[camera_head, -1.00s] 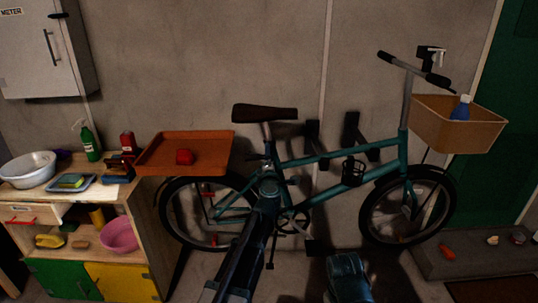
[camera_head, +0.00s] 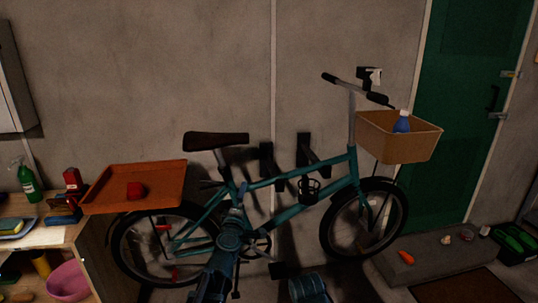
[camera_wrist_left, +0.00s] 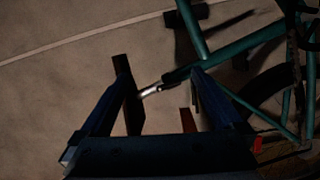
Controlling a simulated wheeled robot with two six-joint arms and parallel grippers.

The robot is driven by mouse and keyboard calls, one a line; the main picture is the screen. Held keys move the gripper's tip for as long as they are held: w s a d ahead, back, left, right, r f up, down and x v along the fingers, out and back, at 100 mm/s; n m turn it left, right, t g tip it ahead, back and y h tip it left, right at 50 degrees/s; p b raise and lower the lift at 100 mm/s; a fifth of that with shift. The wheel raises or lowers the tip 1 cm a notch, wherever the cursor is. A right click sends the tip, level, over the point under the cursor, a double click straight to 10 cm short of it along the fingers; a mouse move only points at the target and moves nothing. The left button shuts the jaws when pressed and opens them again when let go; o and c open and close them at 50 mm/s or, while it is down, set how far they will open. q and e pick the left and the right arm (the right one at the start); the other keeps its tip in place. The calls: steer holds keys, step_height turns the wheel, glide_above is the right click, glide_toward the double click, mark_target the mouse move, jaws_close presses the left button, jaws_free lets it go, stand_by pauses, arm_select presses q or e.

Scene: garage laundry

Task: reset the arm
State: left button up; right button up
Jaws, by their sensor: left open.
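My left arm (camera_head: 225,250) rises from the bottom of the head view, in front of the teal bicycle (camera_head: 290,215). In the left wrist view my left gripper (camera_wrist_left: 158,68) is open, its two dark fingers spread apart with nothing held between them. Part of the teal bicycle frame (camera_wrist_left: 250,42) shows beyond the fingers, at upper right. Another dark blue part of mine (camera_head: 310,287) shows at the bottom of the head view. My right gripper cannot be made out.
The wooden workbench (camera_head: 90,262) is at left. A basket (camera_head: 400,145) with a blue bottle (camera_head: 402,122) is on the handlebar. A low step (camera_head: 430,262) with small items lies right.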

arm_select(q)
steer(key=s+d+f+m+g+h, duration=0.6)
steer(key=s+d+f+m+g, duration=0.3)
steer(key=f+m, duration=0.35)
steer(key=s+a+f+m+g+y, duration=0.25)
steer(key=s+a+f+g, duration=0.2)
steer(key=s, duration=0.45)
steer(key=s+a+f+m+g+y, duration=0.2)
steer(key=s+a+f+g+y, duration=0.25)
steer(key=s, duration=0.45)
steer(key=s+d+r+m+p, duration=0.3)
steer(key=s+d+r+p, duration=0.2)
steer(key=d+r+p, duration=0.4)
steer(key=shift+s+d+r+p, duration=0.3)
steer(key=shift+d+r+p, duration=0.1)
steer(key=shift+d+p, duration=0.25)
